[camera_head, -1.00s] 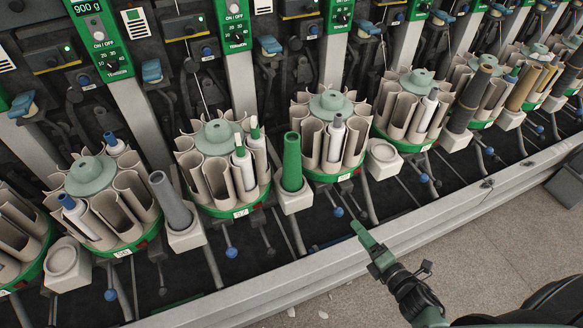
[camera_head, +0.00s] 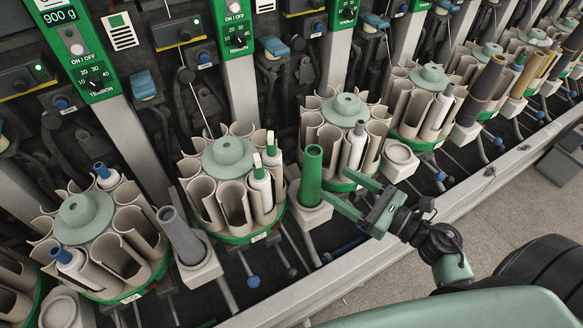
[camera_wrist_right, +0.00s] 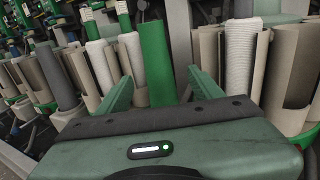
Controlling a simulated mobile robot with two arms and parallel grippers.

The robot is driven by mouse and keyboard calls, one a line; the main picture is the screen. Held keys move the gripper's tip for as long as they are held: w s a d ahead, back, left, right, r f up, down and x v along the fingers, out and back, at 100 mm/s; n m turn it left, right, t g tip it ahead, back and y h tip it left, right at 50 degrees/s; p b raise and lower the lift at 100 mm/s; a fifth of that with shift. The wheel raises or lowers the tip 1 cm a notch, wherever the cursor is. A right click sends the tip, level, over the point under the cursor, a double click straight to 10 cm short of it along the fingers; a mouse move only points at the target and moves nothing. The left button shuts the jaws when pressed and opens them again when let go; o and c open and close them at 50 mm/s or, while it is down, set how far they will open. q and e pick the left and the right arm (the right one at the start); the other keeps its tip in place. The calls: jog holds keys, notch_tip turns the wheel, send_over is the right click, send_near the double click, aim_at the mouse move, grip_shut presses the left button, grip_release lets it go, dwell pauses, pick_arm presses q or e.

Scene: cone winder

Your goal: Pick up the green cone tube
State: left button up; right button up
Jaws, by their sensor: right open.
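The green cone tube (camera_head: 312,168) stands upright on a pale square holder (camera_head: 312,214) in front of the winder, between two round carousels. My right gripper (camera_head: 337,190) is open and reaches in from the right, its fingers pointing at the tube. In the right wrist view the green tube (camera_wrist_right: 156,62) rises beyond and between the two spread green fingers (camera_wrist_right: 160,92), which hold nothing. Whether the fingertips overlap its sides in depth is hard to tell. My left gripper is not in view.
A carousel (camera_head: 227,152) with white bobbins stands left of the tube, and another (camera_head: 345,106) stands close behind right. A grey tube (camera_head: 180,236) sits on a holder further left. The machine's pale front rail (camera_head: 470,200) runs below my right arm.

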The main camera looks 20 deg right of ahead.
aim_at(320, 177)
jog(key=p+x, duration=0.1)
jog(key=x, duration=0.3)
jog(key=shift+s+a, duration=0.1)
jog(key=x, duration=0.1)
jog(key=p+x, duration=0.1)
jog(key=x, duration=0.1)
jog(key=shift+w+a+f, duration=0.35)
jog(key=shift+w+a, duration=0.1)
jog(key=shift+w, duration=0.1)
grip_shut()
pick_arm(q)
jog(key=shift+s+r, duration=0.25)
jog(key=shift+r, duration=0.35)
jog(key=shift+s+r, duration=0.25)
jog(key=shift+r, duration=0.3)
